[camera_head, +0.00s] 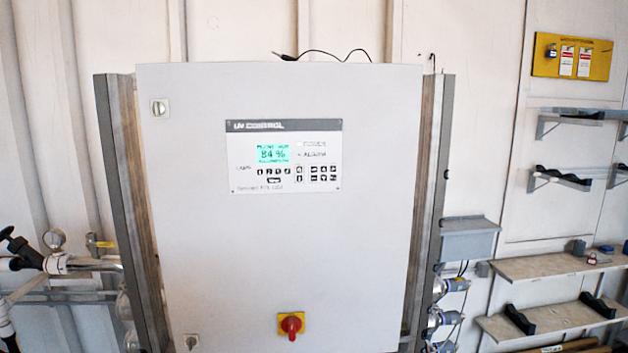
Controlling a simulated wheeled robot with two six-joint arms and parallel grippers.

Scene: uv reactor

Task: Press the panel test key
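A UV control panel (240,184) is set in the upper middle of a large light-grey cabinet door (220,270). The panel has a lit green display (273,153) that seems to read 84 %. Below the display are rows of small black keys (316,173), in a small group on the left and a larger group on the right. One wider dark key (274,180) sits under the left row. The key lettering is too small to read, so I cannot tell which is the test key. Neither of my grippers shows in the head view.
A red rotary switch (291,324) on a yellow plate is low on the door. Locks (160,108) sit on its left edge. Pipes and a gauge (54,239) stand at left. A grey box (468,240) and wooden shelves (555,264) are at right. The door front is unobstructed.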

